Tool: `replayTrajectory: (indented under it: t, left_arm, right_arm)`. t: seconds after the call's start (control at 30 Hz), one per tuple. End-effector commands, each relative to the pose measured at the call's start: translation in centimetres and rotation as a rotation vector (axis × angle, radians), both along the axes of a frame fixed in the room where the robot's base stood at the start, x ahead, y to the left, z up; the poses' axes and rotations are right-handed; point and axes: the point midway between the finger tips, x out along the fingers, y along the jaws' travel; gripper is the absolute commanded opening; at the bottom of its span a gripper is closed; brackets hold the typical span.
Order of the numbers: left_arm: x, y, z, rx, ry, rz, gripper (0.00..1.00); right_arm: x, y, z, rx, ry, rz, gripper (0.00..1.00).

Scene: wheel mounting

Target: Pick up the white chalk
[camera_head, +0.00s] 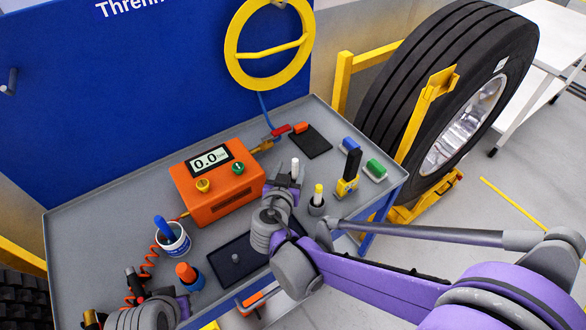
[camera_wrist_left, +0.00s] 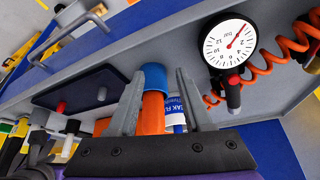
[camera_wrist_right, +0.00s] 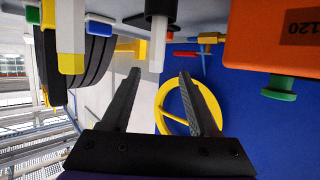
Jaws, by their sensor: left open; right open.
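The white chalk (camera_head: 295,167) stands upright in a dark holder on the grey table, right of the orange box. My right gripper (camera_head: 284,182) is open beside it. In the right wrist view the table is at the top, and the white chalk (camera_wrist_right: 157,52) hangs down from the black holder, lying between the two open fingertips (camera_wrist_right: 159,73) in the picture. Contact cannot be told. My left gripper (camera_wrist_left: 158,78) is open at the table's front left. In its view an orange stick with a blue cup (camera_wrist_left: 153,105) shows between the fingers.
Blue and green blocks (camera_head: 375,168) lie right. A white cup (camera_head: 173,240) stands left. A dark mat (camera_head: 313,142) lies behind.

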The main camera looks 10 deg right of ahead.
Motion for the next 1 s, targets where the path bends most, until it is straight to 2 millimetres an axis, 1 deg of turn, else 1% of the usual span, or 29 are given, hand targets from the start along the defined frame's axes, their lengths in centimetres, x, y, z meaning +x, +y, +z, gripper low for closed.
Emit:
replayTrajectory:
  t: [0.03,0.1,0.37,0.5,0.6,0.73,0.93,1.0]
  left_arm:
    - [0.0,0.0,-0.2,0.0,0.001,0.0,0.5]
    - [0.0,0.0,-0.2,0.0,0.001,0.0,0.5]
    - [0.0,0.0,-0.3,0.0,0.001,0.0,0.5]
    - [-0.1,0.0,-0.5,0.0,0.002,0.0,0.5]
    - [-0.1,0.0,-0.5,0.0,0.002,0.0,0.5]
    - [-0.1,0.0,-0.5,0.0,0.002,0.0,0.5]
    - [-0.1,0.0,-0.5,0.0,0.002,0.0,0.5]
    - [-0.1,0.0,-0.5,0.0,0.002,0.0,0.5]
  right_arm:
    - [0.8,-0.5,-0.4,-0.002,0.001,-0.005,0.61]
    - [1.6,-0.8,-0.7,-0.001,0.001,-0.003,0.61]
    - [3.3,-1.8,-1.7,0.0,0.001,-0.003,0.61]
    - [4.9,-2.9,-2.8,-0.002,0.002,-0.003,0.61]
    - [6.1,-3.3,-3.2,-0.001,0.001,-0.003,0.61]
    - [6.7,-3.6,-3.4,0.0,0.001,-0.001,0.61]
    - [6.7,-3.5,-3.4,0.0,0.001,-0.001,0.61]
    - [6.7,-3.5,-3.4,0.0,0.001,-0.001,0.48]
